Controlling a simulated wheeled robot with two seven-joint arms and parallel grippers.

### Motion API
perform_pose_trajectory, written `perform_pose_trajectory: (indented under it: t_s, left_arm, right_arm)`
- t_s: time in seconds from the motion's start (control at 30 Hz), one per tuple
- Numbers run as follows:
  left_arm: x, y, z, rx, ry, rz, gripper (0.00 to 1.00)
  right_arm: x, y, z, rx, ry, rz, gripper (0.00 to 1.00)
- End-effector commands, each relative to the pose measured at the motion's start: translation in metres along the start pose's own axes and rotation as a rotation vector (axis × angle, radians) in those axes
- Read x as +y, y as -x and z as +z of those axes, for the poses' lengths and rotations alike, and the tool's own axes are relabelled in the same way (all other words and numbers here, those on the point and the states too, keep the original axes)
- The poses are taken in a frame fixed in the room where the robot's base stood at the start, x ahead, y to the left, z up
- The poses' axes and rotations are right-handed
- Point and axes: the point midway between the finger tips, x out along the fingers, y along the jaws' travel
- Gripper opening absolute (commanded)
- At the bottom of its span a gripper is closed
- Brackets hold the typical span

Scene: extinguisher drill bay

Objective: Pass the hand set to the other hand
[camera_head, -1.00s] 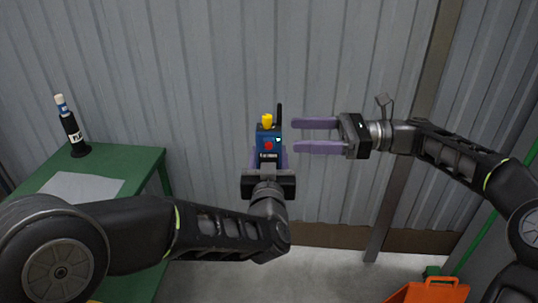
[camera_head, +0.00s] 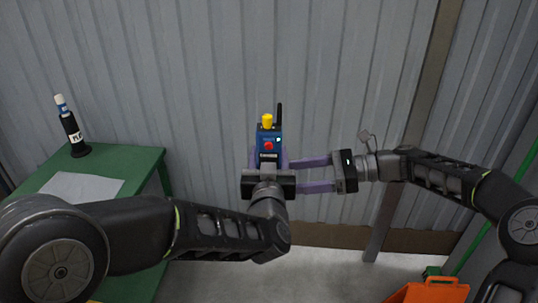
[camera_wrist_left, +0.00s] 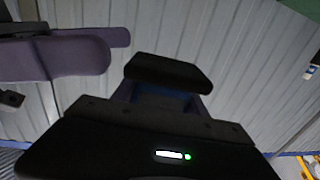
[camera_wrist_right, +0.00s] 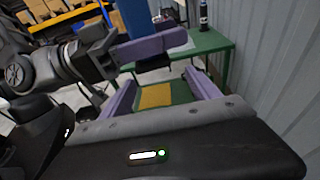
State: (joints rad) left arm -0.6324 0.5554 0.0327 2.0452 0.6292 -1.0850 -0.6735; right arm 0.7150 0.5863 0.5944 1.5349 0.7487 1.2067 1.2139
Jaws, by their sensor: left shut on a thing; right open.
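The hand set (camera_head: 268,143) is a small blue box with a yellow knob, a red button and a black antenna, upright in the head view. My left gripper (camera_head: 268,162) is shut on its lower part from below. My right gripper (camera_head: 305,174) is open, its purple fingers pointing left. Its fingertips are beside the left gripper, below the hand set's face, and one is partly hidden there. I cannot tell whether they touch. In the left wrist view the right gripper's fingers (camera_wrist_left: 65,55) show at the left. In the right wrist view nothing is between the right fingers (camera_wrist_right: 160,95).
A green table (camera_head: 135,168) stands at the left with a dark bottle (camera_head: 72,130) and a grey sheet (camera_head: 82,187) on it. A corrugated grey wall (camera_head: 215,70) is behind. An orange case (camera_head: 430,292) is at the lower right. Space above the hand set is clear.

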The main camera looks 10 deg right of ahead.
Motion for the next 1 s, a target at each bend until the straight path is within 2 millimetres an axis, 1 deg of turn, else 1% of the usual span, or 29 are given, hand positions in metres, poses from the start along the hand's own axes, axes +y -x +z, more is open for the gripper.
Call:
perform_pose_trajectory:
  t_s: [0.03, 0.07, 0.1, 0.17, 0.2, 0.27, 0.3, 0.37, 0.4, 0.47, 0.5, 0.57, 0.6, 0.67, 0.7, 0.77, 0.8, 0.9, 1.0]
  left_arm:
    - [0.0, 0.0, -0.002, 0.003, 0.001, -0.001, 0.0]
    - [0.0, 0.0, -0.002, 0.003, 0.001, -0.001, 0.0]
    - [0.0, 0.0, -0.002, 0.003, 0.001, -0.001, 0.0]
    - [0.0, 0.0, -0.002, 0.003, 0.001, -0.001, 0.0]
    - [0.0, 0.0, -0.002, 0.003, 0.001, -0.001, 0.0]
    - [0.0, 0.0, -0.002, 0.003, 0.001, -0.001, 0.0]
    - [0.0, 0.0, -0.002, 0.003, 0.001, -0.001, 0.0]
    - [0.0, 0.0, -0.002, 0.003, 0.001, -0.001, 0.0]
    - [0.0, 0.0, -0.002, 0.003, 0.001, -0.001, 0.0]
    - [0.0, 0.0, -0.002, 0.003, 0.001, -0.001, 0.0]
    - [0.0, 0.0, -0.002, 0.003, 0.001, -0.001, 0.0]
    - [0.0, 0.0, -0.002, 0.003, 0.001, -0.001, 0.0]
    - [0.0, 0.0, -0.002, 0.003, 0.001, -0.001, 0.0]
    - [0.0, 0.0, -0.002, 0.003, 0.001, -0.001, 0.0]
    - [0.0, 0.0, -0.002, 0.003, 0.001, -0.001, 0.0]
    - [0.0, 0.0, -0.002, 0.003, 0.001, -0.001, 0.0]
    - [0.0, 0.0, -0.002, 0.003, 0.001, -0.001, 0.0]
    - [0.0, 0.0, -0.002, 0.003, 0.001, -0.001, 0.0]
    - [0.0, 0.0, -0.002, 0.003, 0.001, -0.001, 0.0]
  right_arm:
    - [0.004, -0.016, -0.023, 0.04, 0.012, 0.005, 0.71]
    - [0.006, -0.024, -0.037, 0.069, 0.026, 0.004, 0.71]
    - [0.009, -0.035, -0.057, 0.109, 0.049, 0.004, 0.71]
    - [0.017, -0.051, -0.088, 0.171, 0.085, 0.012, 0.71]
    - [0.023, -0.061, -0.108, 0.213, 0.112, 0.018, 0.71]
    - [0.034, -0.074, -0.139, 0.276, 0.159, 0.035, 0.71]
    - [0.042, -0.083, -0.158, 0.317, 0.195, 0.05, 0.71]
    - [0.057, -0.094, -0.188, 0.38, 0.253, 0.078, 0.71]
    - [0.067, -0.101, -0.208, 0.422, 0.295, 0.098, 0.71]
    - [0.085, -0.109, -0.237, 0.483, 0.366, 0.138, 0.71]
    - [0.098, -0.114, -0.255, 0.523, 0.418, 0.168, 0.71]
    - [0.118, -0.12, -0.283, 0.58, 0.504, 0.219, 0.71]
    - [0.133, -0.122, -0.301, 0.616, 0.567, 0.257, 0.71]
    - [0.157, -0.125, -0.327, 0.665, 0.67, 0.321, 0.71]
    - [0.173, -0.125, -0.343, 0.695, 0.746, 0.368, 0.71]
    - [0.198, -0.124, -0.364, 0.73, 0.867, 0.442, 0.71]
    - [0.214, -0.122, -0.376, 0.748, 0.947, 0.492, 0.71]
    - [0.25, -0.116, -0.398, 0.771, 1.147, 0.609, 0.71]
    - [0.277, -0.11, -0.409, 0.769, 1.315, 0.7, 0.71]
